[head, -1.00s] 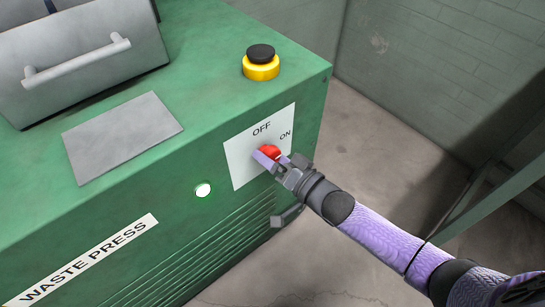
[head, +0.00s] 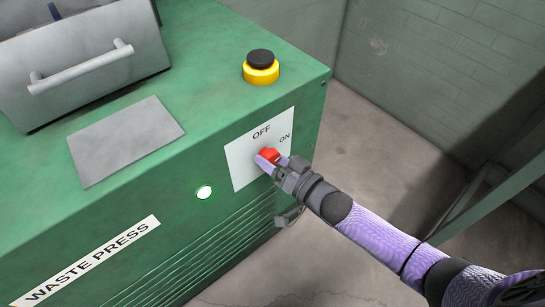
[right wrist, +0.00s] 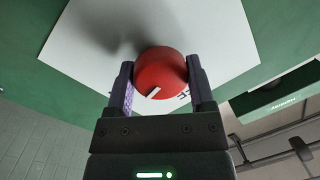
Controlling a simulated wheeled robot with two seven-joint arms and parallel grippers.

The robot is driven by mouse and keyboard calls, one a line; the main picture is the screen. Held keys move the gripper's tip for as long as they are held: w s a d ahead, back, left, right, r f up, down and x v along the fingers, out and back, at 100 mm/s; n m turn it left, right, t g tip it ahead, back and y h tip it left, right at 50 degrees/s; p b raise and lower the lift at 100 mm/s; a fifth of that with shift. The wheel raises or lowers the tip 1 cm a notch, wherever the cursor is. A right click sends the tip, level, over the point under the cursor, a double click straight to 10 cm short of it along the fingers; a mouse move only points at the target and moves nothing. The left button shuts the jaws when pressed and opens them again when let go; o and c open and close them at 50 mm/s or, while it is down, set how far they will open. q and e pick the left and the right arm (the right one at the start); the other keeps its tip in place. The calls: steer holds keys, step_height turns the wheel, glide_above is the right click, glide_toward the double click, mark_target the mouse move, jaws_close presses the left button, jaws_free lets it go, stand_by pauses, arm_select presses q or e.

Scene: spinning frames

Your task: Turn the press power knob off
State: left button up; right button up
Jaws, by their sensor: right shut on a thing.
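The red power knob (head: 268,155) sits on a white plate (head: 243,169) marked OFF and ON on the front of the green waste press (head: 180,165). My right gripper (head: 267,160) is shut on the knob, and one purple finger shows along its left side. In the right wrist view the round knob (right wrist: 160,78) sits between the two fingers (right wrist: 160,70), one on each side. A short white mark shows on the knob's face, towards the gripper. Which label the mark points at cannot be told. My left gripper is not in view.
A yellow button with a black cap (head: 261,68) stands on the press top, above the plate. A round light (head: 204,192) glows left of the plate. A grey hatch with a handle (head: 80,68) is at the upper left. Open floor (head: 385,165) lies to the right.

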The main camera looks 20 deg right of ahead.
steer(key=n+p, duration=0.2)
steer(key=n, duration=0.2)
steer(key=shift+r, duration=0.15)
steer(key=shift+n+h+p, duration=0.3)
steer(key=shift+n+h, duration=0.1)
steer(key=shift+n, duration=0.6)
steer(key=n, duration=0.2)
steer(key=shift+n+p, duration=0.3)
steer(key=shift+p, duration=0.1)
steer(key=n+h, duration=0.1)
steer(key=n, duration=0.1)
steer(key=shift+n+p, duration=0.3)
steer(key=shift+n, duration=1)
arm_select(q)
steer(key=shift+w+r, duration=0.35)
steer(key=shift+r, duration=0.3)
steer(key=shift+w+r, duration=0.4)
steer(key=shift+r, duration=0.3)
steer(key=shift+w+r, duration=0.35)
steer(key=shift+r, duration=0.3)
arm_select(e)
steer(key=shift+n+h, duration=0.3)
steer(key=shift+n, duration=0.3)
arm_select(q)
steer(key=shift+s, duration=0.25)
